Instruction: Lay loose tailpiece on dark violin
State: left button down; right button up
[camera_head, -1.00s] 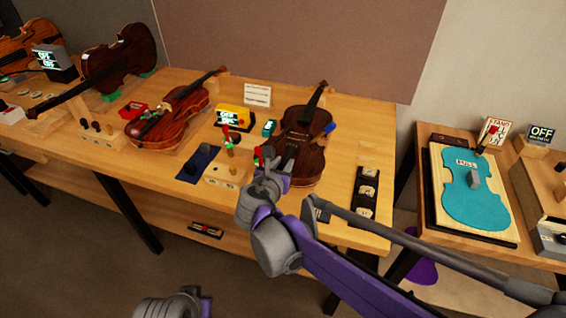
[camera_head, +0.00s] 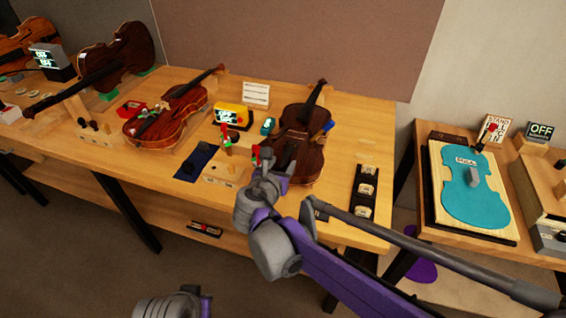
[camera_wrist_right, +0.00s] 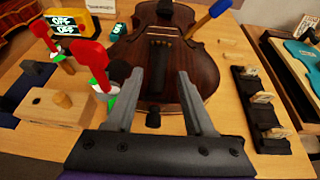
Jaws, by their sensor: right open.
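The dark violin (camera_head: 313,161) lies on the bench, its neck pointing to the back. It fills the middle of the right wrist view (camera_wrist_right: 207,68). A dark tapered piece (camera_wrist_right: 158,67), which looks like the tailpiece, lies on its top along the centre line. My right gripper (camera_head: 275,158) is at the violin's near end. In the right wrist view its fingers (camera_wrist_right: 158,74) are spread, one on each side of the tapered piece, with visible gaps. Whether the piece is flat against the violin's top is hard to tell.
A dark tray of pale pieces (camera_head: 364,190) is to the right. A blue-handled tool (camera_wrist_right: 207,18) is at the violin's right edge.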

jog(key=v, duration=1)
jog(key=shift+d, duration=0.1)
jog(key=s+d+f+m+g+p, duration=0.25)
jog(key=s+d+m, duration=0.25)
jog(key=d+m, duration=0.4)
jog(key=s+d+f+m+g+p, duration=0.1)
jog(key=s+d+f+m+g, duration=0.35)
jog(key=d+m, duration=0.35)
jog(key=s+d+f+m+y+p, duration=0.1)
jog(key=s+m, duration=0.4)
jog(key=m, duration=0.2)
jog(key=s+d+f+m+y+p, duration=0.1)
jog(key=s+m, duration=0.3)
jog(key=m, duration=0.4)
jog(key=shift+s+d+f+m+g+y, duration=0.3)
jog(key=shift+s+d+g+y, duration=0.15)
jog(key=shift+y, duration=0.35)
